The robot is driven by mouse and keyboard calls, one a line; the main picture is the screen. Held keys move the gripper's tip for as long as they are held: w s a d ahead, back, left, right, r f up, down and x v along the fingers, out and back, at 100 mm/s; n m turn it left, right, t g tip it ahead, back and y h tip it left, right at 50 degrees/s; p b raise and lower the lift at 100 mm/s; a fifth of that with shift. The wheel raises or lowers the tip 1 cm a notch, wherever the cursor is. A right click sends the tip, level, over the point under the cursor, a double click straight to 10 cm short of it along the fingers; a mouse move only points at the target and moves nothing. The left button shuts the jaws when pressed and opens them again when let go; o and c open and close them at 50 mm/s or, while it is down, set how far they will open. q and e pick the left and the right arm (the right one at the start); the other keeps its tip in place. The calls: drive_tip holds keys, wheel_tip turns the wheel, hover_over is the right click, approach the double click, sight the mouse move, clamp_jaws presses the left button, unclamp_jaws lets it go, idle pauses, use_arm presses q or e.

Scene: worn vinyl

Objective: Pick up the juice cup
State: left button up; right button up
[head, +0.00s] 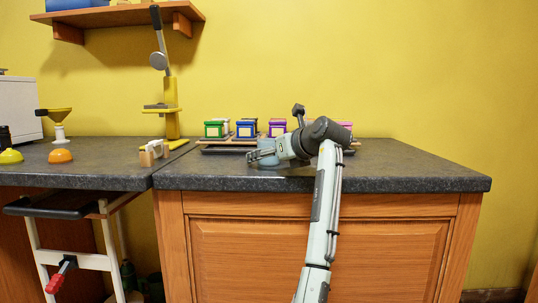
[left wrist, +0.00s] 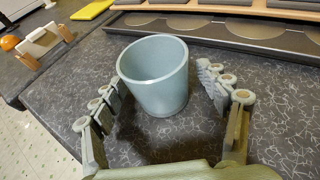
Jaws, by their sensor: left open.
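The juice cup is a plain pale blue-grey cup (left wrist: 155,75), upright on the dark speckled countertop in the left wrist view. Its inside looks empty. My left gripper (left wrist: 160,82) is open, with its jointed fingers on either side of the cup. The left fingers are very close to the cup wall; a gap shows on the right. In the head view, the left gripper (head: 262,155) is low over the counter, and the cup (head: 265,143) is partly hidden by it. My right gripper is in neither view.
Behind the cup is a dark rack (left wrist: 235,30) with round recesses, and several coloured boxes (head: 246,128) stand there. A small wooden holder (head: 152,152), an orange dome (head: 60,156) and a yellow press (head: 168,105) are to the left. The counter (head: 420,170) is clear at right.

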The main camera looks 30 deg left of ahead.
use_arm(q)
drive_tip(key=shift+a, duration=0.1)
drive_tip(key=shift+r, duration=0.1)
drive_tip(key=c, duration=1.4)
drive_tip(key=shift+r, duration=0.1)
